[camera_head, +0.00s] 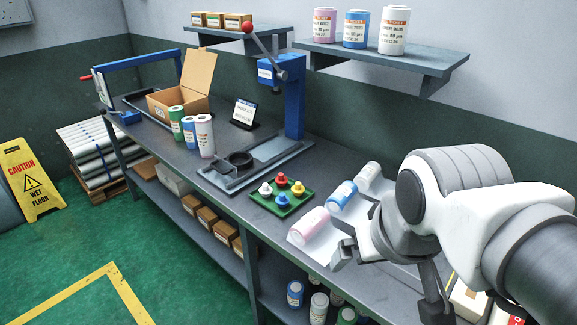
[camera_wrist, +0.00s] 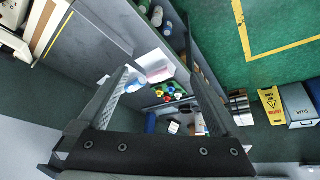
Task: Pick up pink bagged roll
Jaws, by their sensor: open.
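The pink bagged roll (camera_head: 309,224) lies on its side near the front edge of the workbench, on a pale holder, in the head view. In the wrist view it shows pale pink (camera_wrist: 158,73) beyond the fingertips. My gripper (camera_head: 346,249) is just right of the roll in the head view. In the wrist view its jaws (camera_wrist: 160,76) are spread wide with nothing between them. The roll appears some way beyond the fingers, and no contact shows. My arm hides part of the bench to the right.
A blue roll (camera_head: 342,194) and a whitish roll (camera_head: 368,176) lie behind the pink one. A green tray (camera_head: 262,196) with coloured knobs sits to the left. A blue-columned press (camera_head: 292,95) stands behind. A wall shelf (camera_head: 425,60) holds upright rolls, one pink.

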